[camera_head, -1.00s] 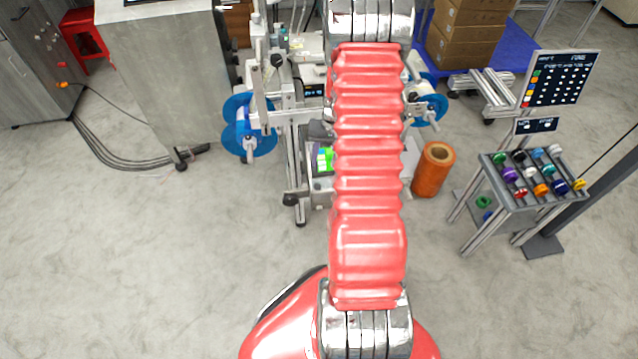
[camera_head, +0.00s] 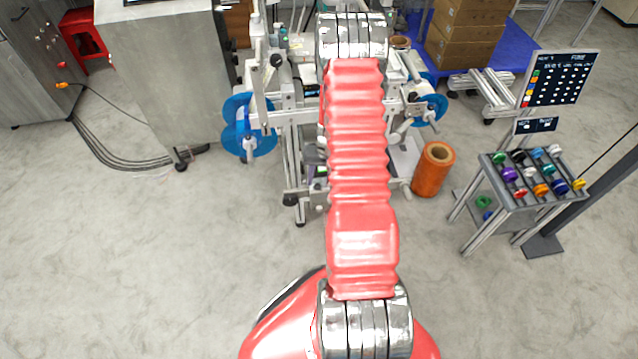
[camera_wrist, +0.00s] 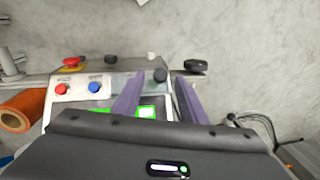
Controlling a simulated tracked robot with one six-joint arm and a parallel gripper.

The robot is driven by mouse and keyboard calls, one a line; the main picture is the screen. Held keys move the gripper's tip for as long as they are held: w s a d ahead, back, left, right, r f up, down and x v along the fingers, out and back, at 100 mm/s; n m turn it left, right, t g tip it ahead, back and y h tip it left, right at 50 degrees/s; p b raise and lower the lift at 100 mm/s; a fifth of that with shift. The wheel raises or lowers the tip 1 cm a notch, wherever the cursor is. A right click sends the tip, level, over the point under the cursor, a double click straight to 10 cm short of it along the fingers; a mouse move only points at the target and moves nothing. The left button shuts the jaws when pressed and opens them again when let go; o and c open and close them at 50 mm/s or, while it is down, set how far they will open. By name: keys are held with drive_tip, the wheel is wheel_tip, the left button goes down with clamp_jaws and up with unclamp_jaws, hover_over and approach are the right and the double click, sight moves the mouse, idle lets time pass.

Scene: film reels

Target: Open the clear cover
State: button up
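In the wrist view, my gripper (camera_wrist: 158,78) reaches over a control panel with its two purple fingers apart. A dark round knob (camera_wrist: 160,75) shows between the fingertips; I cannot tell whether either finger touches it. A pale see-through pane (camera_wrist: 153,92), which looks like the clear cover, lies below the knob, partly hidden by the fingers. A green-lit screen (camera_wrist: 147,112) shows between and beside the fingers. In the head view my red arm hides the gripper and the cover.
Red (camera_wrist: 62,89) and blue (camera_wrist: 95,87) buttons and a red emergency stop (camera_wrist: 71,62) are left of the fingers. The machine (camera_head: 290,120) carries blue reels. An orange roll (camera_head: 433,170) and a spool rack (camera_head: 535,180) stand to the right. The front floor is clear.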

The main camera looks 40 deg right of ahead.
sight(318, 186)
drive_tip(key=shift+w+a+f, duration=0.15)
drive_tip(key=shift+f, duration=1.35)
drive_tip(key=shift+c, duration=0.4)
clamp_jaws()
